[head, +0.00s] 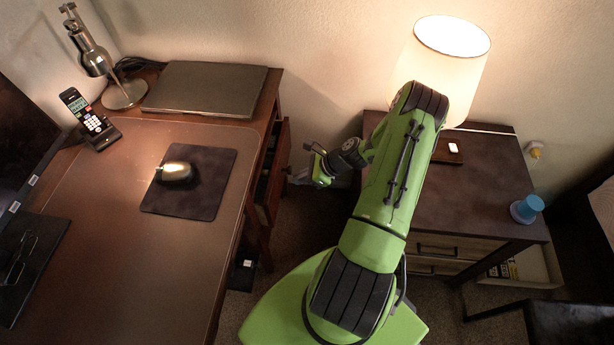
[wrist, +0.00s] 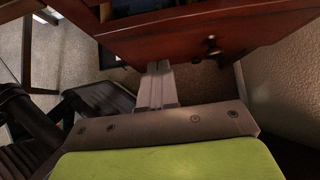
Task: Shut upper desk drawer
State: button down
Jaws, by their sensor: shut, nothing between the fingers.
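The brown wooden upper desk drawer (head: 279,168) sticks out from the right side of the desk (head: 215,240), partly open, with dark space inside. Its reddish front fills the top of the wrist view (wrist: 185,38), with a small dark knob (wrist: 212,46). My gripper (wrist: 158,68) is shut and empty, its fingers pointing at the lower part of the drawer front. The fingertips look very close to the front; I cannot tell whether they touch. In the head view my gripper (head: 301,178) is just right of the drawer.
A nightstand (head: 470,190) with a lit lamp (head: 441,62) and a blue-topped cup (head: 527,208) stands right of my arm. The desk holds a laptop (head: 205,88), a mouse pad (head: 190,200) and a phone (head: 90,122). Carpeted floor lies between desk and nightstand.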

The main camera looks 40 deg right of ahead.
jog(key=r+p+v, duration=0.1)
jog(key=p+v, duration=0.1)
jog(key=v, duration=0.5)
jog(key=b, duration=0.6)
send_near(273, 188)
notch_tip(273, 188, down, 4)
jog(key=w+a, duration=0.1)
jog(key=w+a+b, duration=0.1)
jog(key=shift+w+f, duration=0.35)
jog(key=shift+f, duration=0.05)
jog(key=shift+w+a, duration=0.25)
jog(key=shift+r, duration=0.1)
